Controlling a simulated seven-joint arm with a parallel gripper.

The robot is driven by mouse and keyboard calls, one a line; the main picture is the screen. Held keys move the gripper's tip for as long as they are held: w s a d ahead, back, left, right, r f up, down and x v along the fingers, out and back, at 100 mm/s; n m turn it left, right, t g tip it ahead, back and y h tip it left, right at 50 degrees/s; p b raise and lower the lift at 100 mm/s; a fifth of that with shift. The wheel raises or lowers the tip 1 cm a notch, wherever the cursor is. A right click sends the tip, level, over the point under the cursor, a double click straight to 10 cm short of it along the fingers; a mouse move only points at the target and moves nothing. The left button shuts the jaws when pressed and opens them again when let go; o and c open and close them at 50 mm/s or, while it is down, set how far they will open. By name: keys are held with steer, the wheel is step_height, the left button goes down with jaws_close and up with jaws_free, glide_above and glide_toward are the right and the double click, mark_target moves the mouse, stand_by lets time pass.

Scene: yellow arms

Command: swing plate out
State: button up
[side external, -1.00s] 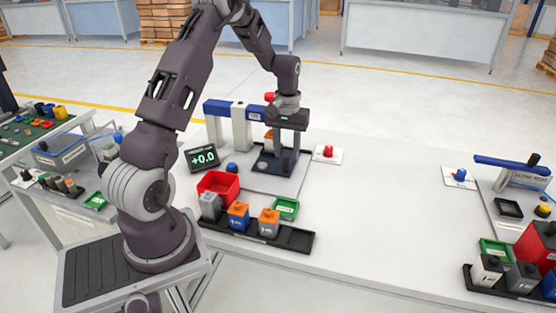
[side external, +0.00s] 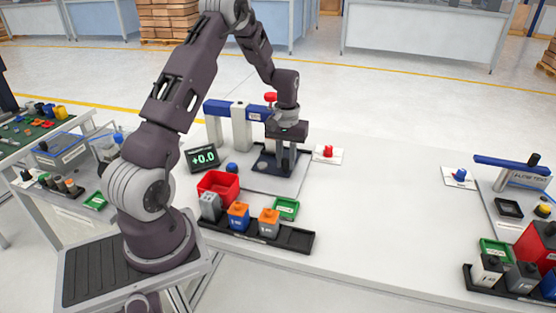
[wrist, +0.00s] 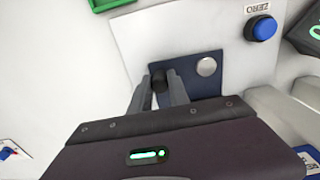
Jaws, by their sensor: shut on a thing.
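The dark navy plate (wrist: 190,62) lies flat on the light base of the test station, under the blue arm; it also shows in the side view (side external: 262,167). A round silver disc (wrist: 206,67) sits on it. A black knob (wrist: 160,82) stands near the plate's edge. My gripper (wrist: 161,88) points down with its fingers shut on this knob; in the side view my gripper (side external: 282,168) is low at the plate. The finger contact and part of the plate are hidden in the side view.
A blue arm on a light post (side external: 240,128) stands close left of my gripper. A display reading +0.0 (side external: 203,157), blue button (side external: 232,168), red bin (side external: 218,187) and black rack (side external: 292,239) with several blocks are nearby.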

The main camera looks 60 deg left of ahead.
steer(key=shift+s+d, duration=0.5)
steer(key=shift+s, duration=0.25)
steer(key=shift+s+d, duration=0.3)
steer(key=shift+s, duration=0.65)
steer(key=shift+o, duration=0.4)
steer(key=shift+s, duration=0.95)
steer(key=shift+c, duration=0.4)
